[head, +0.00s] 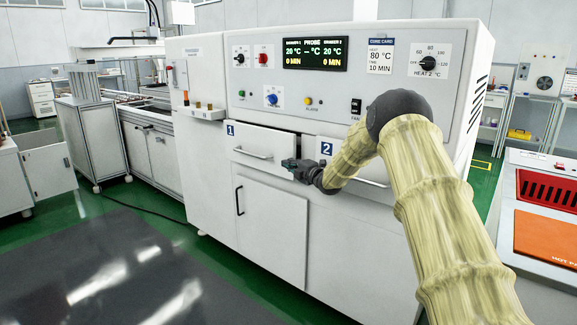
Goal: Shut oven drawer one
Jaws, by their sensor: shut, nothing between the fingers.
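The white oven (340,95) stands ahead of me. Oven drawer one (262,141), with a blue "1" label and a bar handle (252,153), is at its left. Its front stands a little out from the oven, with a dark gap along the top and right side. My gripper (286,163) is shut and empty at the drawer's lower right corner, right of the handle. I cannot tell whether it touches the drawer. Drawer two (327,149), labelled "2", is to the right, and my arm hides much of it.
A cabinet door (270,215) with a vertical handle is below drawer one. A control panel with a lit display (315,54) is above. A dark shiny surface (130,275) lies front left. A bench with red and orange panels (545,225) stands at the right.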

